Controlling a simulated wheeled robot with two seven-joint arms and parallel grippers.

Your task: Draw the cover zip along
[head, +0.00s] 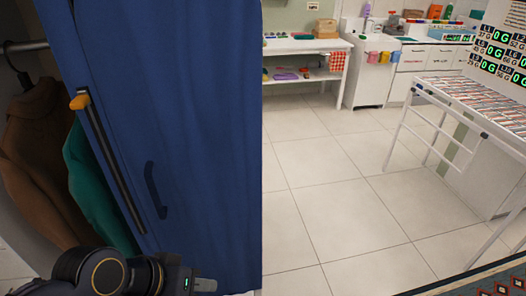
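A blue cover (210,120) hangs in front of me and fills the left-middle of the head view. A dark zip track (112,165) runs down its left part, slanting to the lower right. An orange zip pull (80,102) sits at the track's upper end. My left gripper (205,285) is low in the view, in front of the cover's bottom part and well below the pull. It is apart from the pull, and its finger opening cannot be made out. My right gripper is out of view.
A dark curved strap or handle (155,190) is on the cover, right of the zip. A brown garment (35,150) and a teal garment (95,195) hang at left, below a rail (25,46). Tiled floor (330,190) is open at right, with a white rack (460,90) beyond.

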